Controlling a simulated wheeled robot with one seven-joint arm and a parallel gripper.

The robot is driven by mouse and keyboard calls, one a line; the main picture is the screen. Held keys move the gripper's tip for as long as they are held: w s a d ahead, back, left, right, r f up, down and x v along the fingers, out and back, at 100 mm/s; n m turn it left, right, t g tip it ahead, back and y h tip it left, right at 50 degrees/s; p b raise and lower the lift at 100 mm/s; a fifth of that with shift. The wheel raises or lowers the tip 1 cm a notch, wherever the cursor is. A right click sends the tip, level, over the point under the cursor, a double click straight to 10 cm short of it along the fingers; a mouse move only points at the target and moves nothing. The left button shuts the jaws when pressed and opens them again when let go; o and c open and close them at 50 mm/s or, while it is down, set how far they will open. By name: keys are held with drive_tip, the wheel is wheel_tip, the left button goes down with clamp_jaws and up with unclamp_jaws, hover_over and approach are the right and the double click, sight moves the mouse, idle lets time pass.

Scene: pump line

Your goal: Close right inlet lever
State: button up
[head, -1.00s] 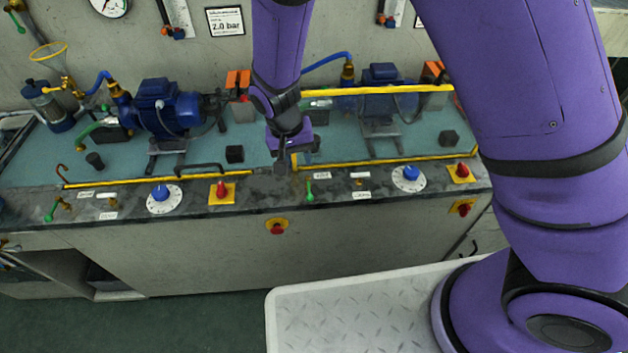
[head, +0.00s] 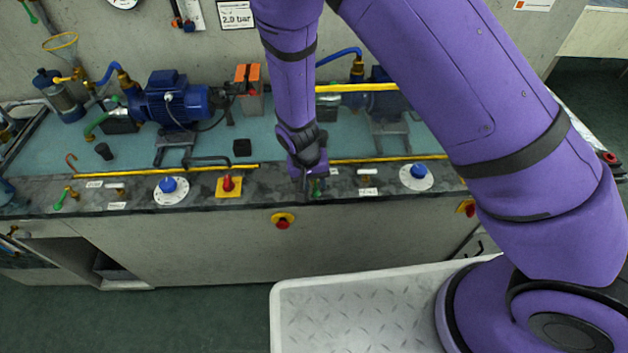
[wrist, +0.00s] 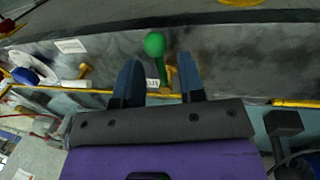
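The right inlet lever is a small green lever on the dark front ledge of the bench. In the head view it (head: 318,187) is mostly hidden by my gripper (head: 307,184). In the wrist view its round green knob (wrist: 155,44) shows just past the fingertips, and its stem runs back toward the gap between the fingers. My gripper, also in the wrist view (wrist: 160,66), is open, with one blue-grey finger on each side of the stem. I cannot tell whether either finger touches it.
A blue dial (head: 416,175) stands right of my gripper, and a red knob on a yellow plate (head: 228,186) stands left. A yellow rail (head: 385,159) runs behind the ledge. A red button (head: 282,221) is on the front panel below. A second green lever (head: 66,197) is far left.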

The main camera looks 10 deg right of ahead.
drive_tip(key=shift+c, duration=0.2)
clamp_jaws()
drive_tip(key=shift+a+m, duration=0.15)
drive_tip(key=shift+m, duration=0.15)
drive_tip(key=m, duration=0.1)
drive_tip(key=a+m, duration=0.1)
drive_tip(key=shift+w+m+g, duration=0.25)
drive_tip(key=shift+m+g, duration=0.05)
drive_tip(key=shift+m, duration=0.1)
drive_tip(key=m, duration=0.2)
drive_tip(key=a+m, duration=0.1)
drive_tip(key=shift+w+m+g, duration=0.3)
drive_tip(key=shift+w+g, duration=0.05)
drive_tip(key=shift+g, duration=0.05)
drive_tip(key=m, duration=0.1)
drive_tip(key=w+m+y, duration=0.1)
drive_tip(key=m, duration=0.1)
drive_tip(key=shift+a, duration=0.35)
drive_tip(key=shift+w+a+m+g, duration=0.15)
drive_tip(key=shift+w+m, duration=0.1)
drive_tip(key=shift+m, duration=0.6)
drive_tip(key=shift+w+m+g, duration=0.15)
drive_tip(key=shift+w+m, duration=0.05)
drive_tip(key=shift+m, duration=0.65)
